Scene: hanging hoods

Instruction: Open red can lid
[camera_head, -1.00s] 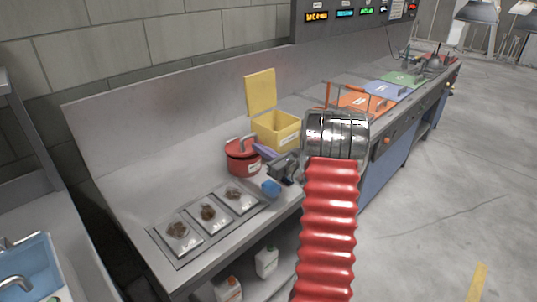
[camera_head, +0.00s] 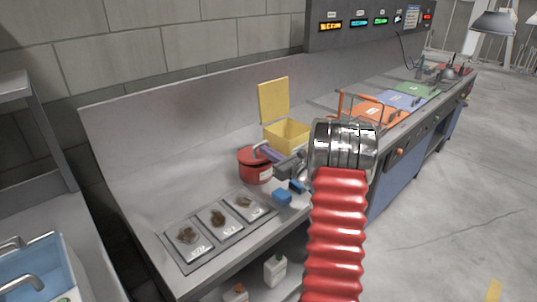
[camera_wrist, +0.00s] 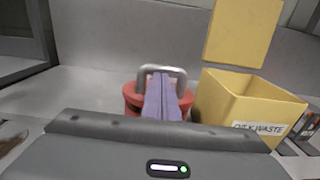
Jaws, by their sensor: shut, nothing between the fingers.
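The red can (camera_head: 254,166) stands on the grey bench, left of the yellow bin, with its lid on. Its grey metal lid handle (camera_wrist: 162,74) arches up in the wrist view. My gripper (camera_wrist: 163,88) has purple fingers, shut with nothing between them. In the wrist view the fingers lie in front of the can and reach up to the handle; whether they touch it I cannot tell. In the head view the purple fingers (camera_head: 270,153) are at the can's right side, near the lid. The fingers hide the middle of the can in the wrist view.
An open yellow bin (camera_wrist: 251,108) labelled oily waste stands close to the can's right. A tray with several dark samples (camera_head: 216,234) lies in front left. Blue blocks (camera_head: 282,198) lie near the bench's front edge. The bench behind the can is clear.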

